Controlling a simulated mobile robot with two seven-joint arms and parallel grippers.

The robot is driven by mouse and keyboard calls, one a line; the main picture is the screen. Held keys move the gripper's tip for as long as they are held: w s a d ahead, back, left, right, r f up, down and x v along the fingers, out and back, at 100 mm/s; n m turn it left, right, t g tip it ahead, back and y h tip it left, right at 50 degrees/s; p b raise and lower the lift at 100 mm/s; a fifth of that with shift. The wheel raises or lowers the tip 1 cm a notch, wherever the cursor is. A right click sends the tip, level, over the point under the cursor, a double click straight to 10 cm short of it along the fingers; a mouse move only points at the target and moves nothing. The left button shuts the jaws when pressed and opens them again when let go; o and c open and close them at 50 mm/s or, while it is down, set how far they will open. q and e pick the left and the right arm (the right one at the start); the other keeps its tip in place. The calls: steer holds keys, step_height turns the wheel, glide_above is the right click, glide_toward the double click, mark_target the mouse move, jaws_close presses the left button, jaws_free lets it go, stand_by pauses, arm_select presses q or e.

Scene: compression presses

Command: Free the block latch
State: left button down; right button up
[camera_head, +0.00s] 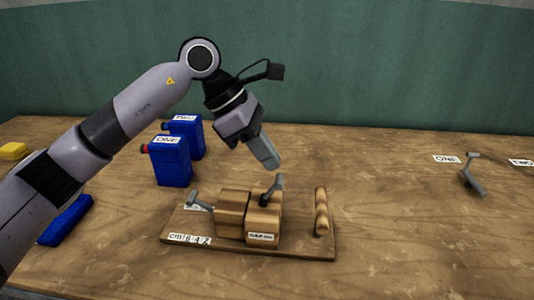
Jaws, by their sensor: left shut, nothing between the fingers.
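A wooden press fixture stands on a flat board (300,250) at the middle front of the table, with a label on its front left edge. It carries wooden blocks (233,214) side by side, one with a small label. A grey lever, seemingly the block latch (272,189), stands tilted up at the blocks' right part. Another grey lever (200,201) sticks out at the left end. A rounded wooden piece (321,211) stands at the right end. My left gripper (268,158) is shut and empty, pointing down just above the tilted lever, apparently apart from it. My right gripper is out of view.
Two blue canisters (172,163) with red caps stand behind and left of the fixture. A blue object (65,220) lies at left under my arm, and a yellow item (13,151) lies far left. A grey lever piece (473,175) is at right between labels. The front right table is clear.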

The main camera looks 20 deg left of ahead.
arm_select(q)
steer(key=shift+r, duration=0.1)
steer(key=v, duration=0.7)
steer(key=shift+s, duration=0.1)
stand_by(0.4)
